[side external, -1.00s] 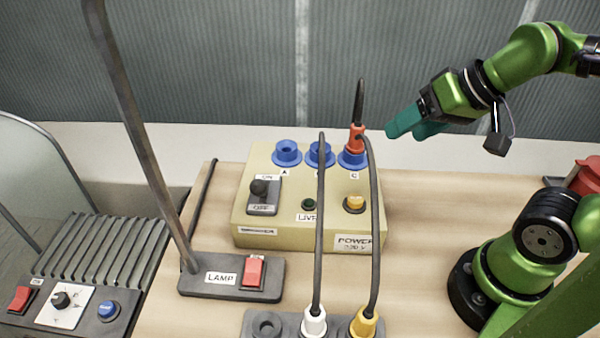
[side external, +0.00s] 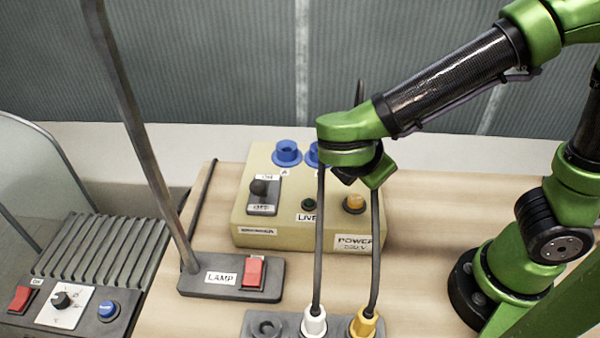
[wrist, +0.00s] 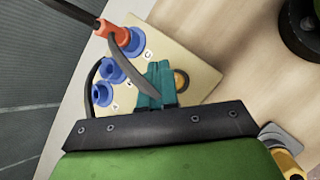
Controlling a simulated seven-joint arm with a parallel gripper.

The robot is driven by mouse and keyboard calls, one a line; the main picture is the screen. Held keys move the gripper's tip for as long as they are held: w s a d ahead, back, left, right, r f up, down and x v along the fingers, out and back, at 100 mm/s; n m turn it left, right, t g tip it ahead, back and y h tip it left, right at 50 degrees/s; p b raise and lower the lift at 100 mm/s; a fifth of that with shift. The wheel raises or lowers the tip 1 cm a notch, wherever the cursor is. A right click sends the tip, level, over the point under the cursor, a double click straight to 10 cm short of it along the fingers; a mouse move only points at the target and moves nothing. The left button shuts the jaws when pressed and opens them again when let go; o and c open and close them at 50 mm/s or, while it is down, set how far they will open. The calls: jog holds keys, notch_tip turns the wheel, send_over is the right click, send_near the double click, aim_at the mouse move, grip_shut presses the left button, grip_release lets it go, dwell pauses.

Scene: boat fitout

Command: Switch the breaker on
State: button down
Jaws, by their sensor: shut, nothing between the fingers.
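The beige power box (side external: 285,235) stands on the bench and also shows in the wrist view (wrist: 200,60). Its breaker is a black lever (side external: 259,187) on a dark plate at the box's left side, with ON above and OFF below. I cannot tell surely which way the lever leans. A dark green LIVE lamp (side external: 309,204) looks unlit. My gripper's teal fingers (wrist: 156,85) are together and empty over the box, near sockets B and C. In the side view my wrist hides them. The breaker lies right of the lever-side edge, hidden in the wrist view.
An orange plug (wrist: 118,35) stands in blue socket C (wrist: 133,42). Dark cables (side external: 321,250) run from the box area down to a white plug (side external: 314,322) and a yellow plug (side external: 363,323). A lamp base (side external: 205,280) with a red switch (side external: 254,272) and slanting post is left.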

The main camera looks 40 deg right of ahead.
jog(key=w+a+f+n+t+h, duration=0.2)
jog(key=a+n+t, duration=0.3)
jog(key=a+n, duration=0.45)
jog(key=n+t+y, duration=0.2)
jog(key=n+t, duration=0.4)
jog(key=n, duration=0.1)
send_near(261, 190)
jog(key=s+a+f, duration=0.1)
jog(key=s, duration=0.2)
jog(key=shift+s+f+m, duration=0.1)
jog(key=shift+f+m, duration=0.15)
jog(key=x, duration=1)
jog(key=shift+a, duration=0.1)
jog(key=shift+r, duration=0.2)
